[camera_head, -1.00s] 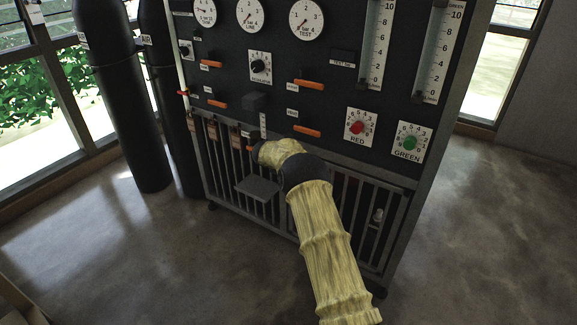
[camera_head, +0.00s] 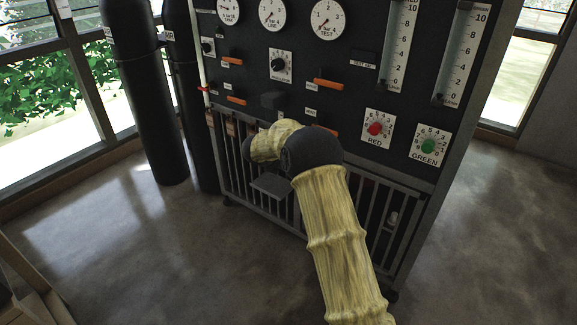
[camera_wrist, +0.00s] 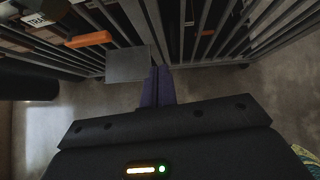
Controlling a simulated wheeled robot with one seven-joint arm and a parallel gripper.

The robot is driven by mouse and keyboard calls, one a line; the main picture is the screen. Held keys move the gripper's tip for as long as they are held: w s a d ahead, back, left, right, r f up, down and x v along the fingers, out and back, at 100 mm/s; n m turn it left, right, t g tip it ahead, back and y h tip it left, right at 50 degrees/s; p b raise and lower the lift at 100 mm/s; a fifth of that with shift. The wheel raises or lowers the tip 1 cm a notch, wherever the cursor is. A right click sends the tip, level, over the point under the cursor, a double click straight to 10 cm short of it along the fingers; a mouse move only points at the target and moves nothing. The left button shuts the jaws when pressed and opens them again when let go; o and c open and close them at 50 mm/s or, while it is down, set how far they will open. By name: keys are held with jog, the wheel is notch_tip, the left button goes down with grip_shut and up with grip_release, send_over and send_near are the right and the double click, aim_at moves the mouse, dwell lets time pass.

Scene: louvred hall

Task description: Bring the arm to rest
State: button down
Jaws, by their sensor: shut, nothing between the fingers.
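My arm, in a yellow sleeve with dark joints, reaches up from the lower right of the head view and bends left in front of the panel stand. My gripper (camera_wrist: 159,86) shows in the wrist view as two dark fingers pressed together with nothing between them. In the head view I cannot make out the fingers, as the arm's own bend covers that area. In the wrist view the fingertips lie over the edge of a small grey shelf (camera_wrist: 128,65); I cannot tell the gap between them.
The panel stand (camera_head: 300,100) carries gauges, orange levers (camera_head: 328,84), a red knob (camera_head: 375,129) and a green knob (camera_head: 428,146). Its lower front has upright bars (camera_head: 375,225). Dark cylinders (camera_head: 143,90) stand at left. The floor (camera_head: 490,230) at right is clear.

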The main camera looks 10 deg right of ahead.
jog(key=s+a+r+n+t+y, duration=0.25)
jog(key=s+r+n, duration=0.25)
jog(key=n, duration=0.7)
jog(key=s+a+r+n+t+y, duration=0.1)
jog(key=s+r+n+y, duration=0.4)
jog(key=n, duration=0.6)
jog(key=s+d+f+n+g+h, duration=0.1)
jog(key=s+f+n+g, duration=0.15)
jog(key=s+n, duration=0.6)
jog(key=s+d+f+n+g, duration=0.1)
jog(key=s+f+n+g, duration=0.15)
jog(key=s+n, duration=0.65)
jog(key=s+d+f+n+g+h, duration=0.1)
jog(key=s+d+f+n+g, duration=0.2)
jog(key=s, duration=1.1)
jog(key=w+p+v, duration=0.3)
jog(key=p+v, duration=1.3)
jog(key=w+r+p+v, duration=0.1)
jog(key=w+p+v, duration=0.2)
jog(key=p+v, duration=1.4)
jog(key=shift+w+r, duration=0.3)
jog(key=shift+r, duration=0.15)
jog(key=c, duration=2.2)
grip_release()
jog(key=shift+f+n+y, duration=0.1)
jog(key=shift+n+y, duration=0.15)
